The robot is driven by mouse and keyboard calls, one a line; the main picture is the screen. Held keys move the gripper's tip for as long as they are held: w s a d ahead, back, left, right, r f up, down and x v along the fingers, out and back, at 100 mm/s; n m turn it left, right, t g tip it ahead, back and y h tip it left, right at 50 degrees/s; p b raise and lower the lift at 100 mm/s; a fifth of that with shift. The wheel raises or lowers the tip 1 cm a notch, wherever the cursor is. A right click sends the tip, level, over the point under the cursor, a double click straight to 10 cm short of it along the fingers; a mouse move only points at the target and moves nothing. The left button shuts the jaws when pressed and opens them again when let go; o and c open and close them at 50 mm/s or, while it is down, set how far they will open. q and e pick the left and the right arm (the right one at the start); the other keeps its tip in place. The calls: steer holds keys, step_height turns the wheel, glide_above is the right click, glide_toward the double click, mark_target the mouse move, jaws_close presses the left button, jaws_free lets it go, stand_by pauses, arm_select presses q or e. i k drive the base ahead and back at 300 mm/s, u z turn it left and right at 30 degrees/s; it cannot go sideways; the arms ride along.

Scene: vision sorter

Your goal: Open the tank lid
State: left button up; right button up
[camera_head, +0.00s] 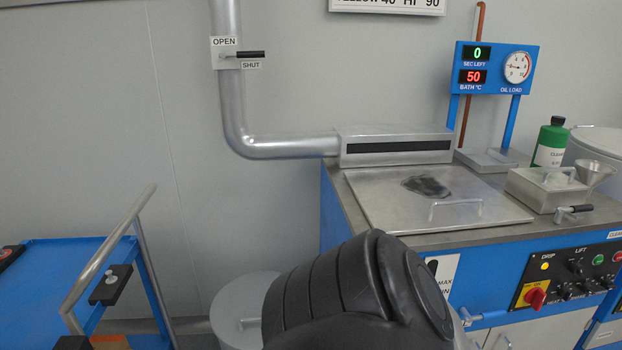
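The tank lid (390,205) is a flat square metal plate lying level on top of the blue cleaning machine, and it looks closed. A thin bar handle (455,204) stands up near its front edge. A dark smudge (427,186) marks the lid behind the handle. My black arm link fills the bottom middle of the view, just in front of the machine, and hides part of its front. Neither gripper can be made out in this view.
A metal extraction hood (394,146) stands behind the lid. A small metal box (547,188) with its own handle and a green bottle (551,143) are to the right. A blue cart (60,280) with a metal rail (110,255) stands at left. A round grey drum (242,300) is at lower middle.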

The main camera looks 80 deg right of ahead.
mark_target(412, 201)
steer(key=z, duration=2.4)
